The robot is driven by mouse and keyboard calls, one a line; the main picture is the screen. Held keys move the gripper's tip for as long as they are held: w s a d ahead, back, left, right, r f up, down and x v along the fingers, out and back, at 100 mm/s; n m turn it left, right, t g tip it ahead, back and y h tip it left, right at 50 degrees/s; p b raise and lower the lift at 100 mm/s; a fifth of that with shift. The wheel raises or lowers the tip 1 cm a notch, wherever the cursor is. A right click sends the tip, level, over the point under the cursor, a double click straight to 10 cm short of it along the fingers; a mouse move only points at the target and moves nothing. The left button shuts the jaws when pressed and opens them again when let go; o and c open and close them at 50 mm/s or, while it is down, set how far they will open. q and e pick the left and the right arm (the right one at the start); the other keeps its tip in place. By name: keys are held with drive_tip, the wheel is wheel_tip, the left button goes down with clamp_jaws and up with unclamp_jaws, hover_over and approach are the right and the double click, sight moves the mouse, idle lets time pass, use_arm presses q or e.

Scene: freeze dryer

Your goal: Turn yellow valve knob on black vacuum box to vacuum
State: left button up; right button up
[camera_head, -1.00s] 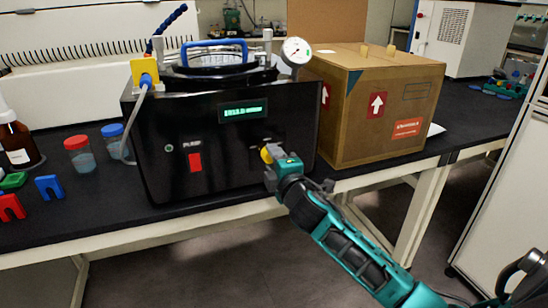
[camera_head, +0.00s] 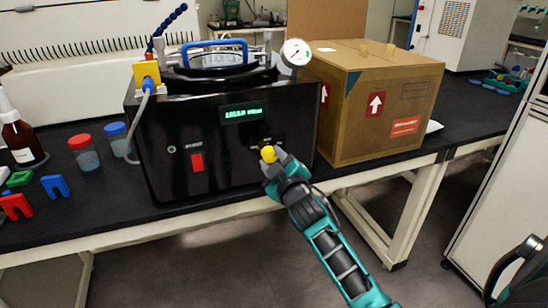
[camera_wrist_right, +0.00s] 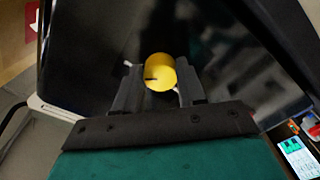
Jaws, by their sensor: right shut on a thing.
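The black vacuum box (camera_head: 222,150) stands on the dark bench, with a lit green display and a red switch (camera_head: 197,162) on its front. The yellow valve knob (camera_head: 268,154) is at the right of that front face. My right gripper (camera_head: 272,163) reaches it from the lower right. In the right wrist view the yellow knob (camera_wrist_right: 160,72) sits between the two fingers of my right gripper (camera_wrist_right: 157,85), which are shut on it. A small dark mark shows on the knob. The labels around the knob are too small or hidden to read. My left gripper is not in view.
A cardboard box (camera_head: 375,105) stands right of the black box. A pressure gauge (camera_head: 295,53) and blue handle (camera_head: 214,43) top the box. Jars (camera_head: 84,152), a brown bottle (camera_head: 20,140) and coloured blocks (camera_head: 55,186) lie to the left. The floor in front is clear.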

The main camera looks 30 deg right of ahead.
drive_tip(key=shift+m, duration=0.3)
idle(0.4)
drive_tip(key=o, duration=1.1)
drive_tip(key=shift+c, duration=0.2)
drive_tip(key=shift+s+a, duration=0.15)
drive_tip(key=shift+s, duration=0.4)
drive_tip(key=p+v, duration=0.1)
drive_tip(key=v, duration=1)
drive_tip(key=shift+s, duration=0.4)
